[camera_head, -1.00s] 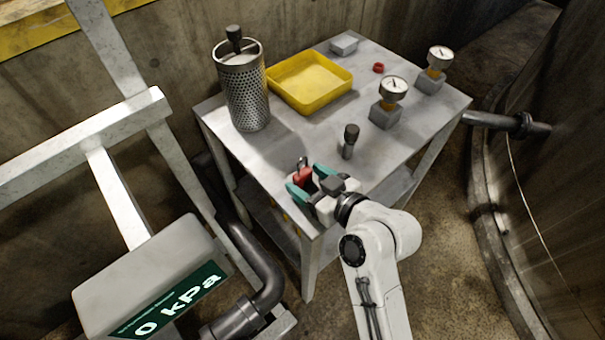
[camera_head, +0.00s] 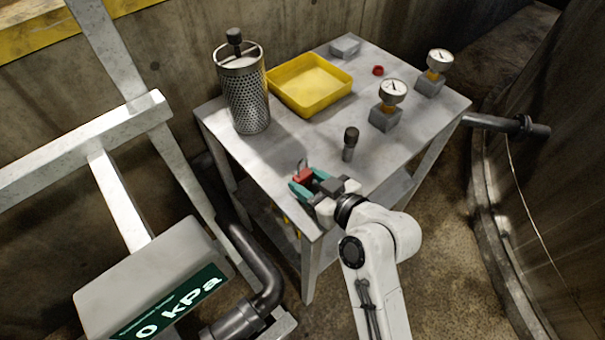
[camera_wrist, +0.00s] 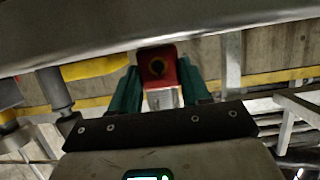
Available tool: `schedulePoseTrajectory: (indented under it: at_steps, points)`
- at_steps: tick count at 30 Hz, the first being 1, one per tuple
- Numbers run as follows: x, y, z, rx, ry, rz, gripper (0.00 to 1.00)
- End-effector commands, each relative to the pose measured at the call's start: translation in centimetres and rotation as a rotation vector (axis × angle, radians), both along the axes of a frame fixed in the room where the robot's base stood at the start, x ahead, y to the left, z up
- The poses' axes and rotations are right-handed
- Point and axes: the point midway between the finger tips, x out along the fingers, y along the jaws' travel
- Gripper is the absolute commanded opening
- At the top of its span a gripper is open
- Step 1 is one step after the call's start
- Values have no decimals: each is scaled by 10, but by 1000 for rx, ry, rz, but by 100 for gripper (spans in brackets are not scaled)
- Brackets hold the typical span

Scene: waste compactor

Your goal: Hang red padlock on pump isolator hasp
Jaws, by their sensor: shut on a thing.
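The red padlock (camera_head: 303,177) is between the teal fingers of my gripper (camera_head: 311,182), over the near corner of the grey table. Its metal shackle points up in the head view. In the wrist view, the padlock's red body (camera_wrist: 157,68) with a dark round keyhole sits between the two teal fingers (camera_wrist: 158,90), which are shut on it. Whether the padlock touches the tabletop cannot be told. I cannot make out the pump isolator hasp in either view.
The grey table (camera_head: 270,165) holds a perforated metal cylinder (camera_head: 245,95), a yellow tray (camera_head: 345,92), a small dark-knobbed post (camera_head: 350,145), two gauges on blocks (camera_head: 385,118), and a small red ring (camera_head: 378,70). A 0 kPa display box (camera_head: 150,275) stands at lower left.

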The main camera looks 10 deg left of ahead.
Motion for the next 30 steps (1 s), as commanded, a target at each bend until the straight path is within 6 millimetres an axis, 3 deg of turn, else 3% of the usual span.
schedulePoseTrajectory:
  at_steps: [30]
  points:
    - [0,0,48,2,-1,0,22]
